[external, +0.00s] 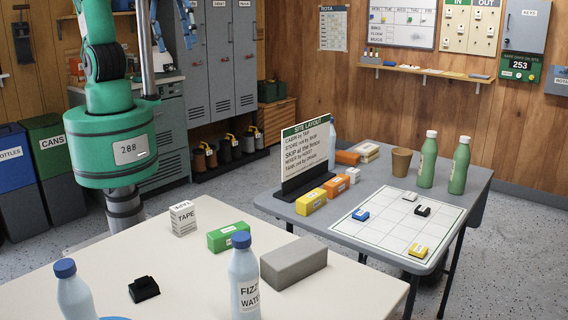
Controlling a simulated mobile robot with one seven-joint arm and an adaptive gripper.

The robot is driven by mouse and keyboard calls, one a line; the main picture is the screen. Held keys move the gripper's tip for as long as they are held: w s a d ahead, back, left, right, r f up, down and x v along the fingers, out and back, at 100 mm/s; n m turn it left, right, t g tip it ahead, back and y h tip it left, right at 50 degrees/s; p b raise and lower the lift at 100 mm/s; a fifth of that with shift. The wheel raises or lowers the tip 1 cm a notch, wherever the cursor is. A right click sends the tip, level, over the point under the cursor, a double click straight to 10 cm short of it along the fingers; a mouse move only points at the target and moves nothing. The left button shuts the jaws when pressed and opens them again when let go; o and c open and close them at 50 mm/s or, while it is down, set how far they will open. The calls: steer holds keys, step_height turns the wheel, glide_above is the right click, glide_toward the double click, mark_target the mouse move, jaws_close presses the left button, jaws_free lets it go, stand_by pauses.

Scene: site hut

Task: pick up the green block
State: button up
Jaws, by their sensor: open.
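The green block (229,237) is a small box with a white label. The upper part of the gripper is cut off by the frame.
Around the green block on the near table (190,283) are a tape box (184,218), a grey block (293,263), a bottle (244,280), another bottle (75,291) and a black object (144,289). A grey table (474,183) behind holds a sign (306,154), colored blocks and green bottles.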

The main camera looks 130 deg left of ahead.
steer(key=w+d+f+n+g, duration=0.2)
steer(key=w+f+n, duration=0.2)
steer(key=w+f, duration=0.95)
steer(key=n+g, duration=0.1)
steer(key=n, duration=0.4)
glide_above(230, 231)
step_height(230, 231, down, 20)
steer(key=shift+a+r+b, duration=0.15)
steer(key=shift+a+b, duration=0.05)
steer(key=shift+b, duration=0.25)
steer(key=shift+f+b, duration=0.7)
steer(key=shift+f, duration=3.6)
steer(key=shift+d+f+b, duration=0.1)
steer(key=shift+f+b, duration=0.6)
steer(key=shift+f, duration=1.95)
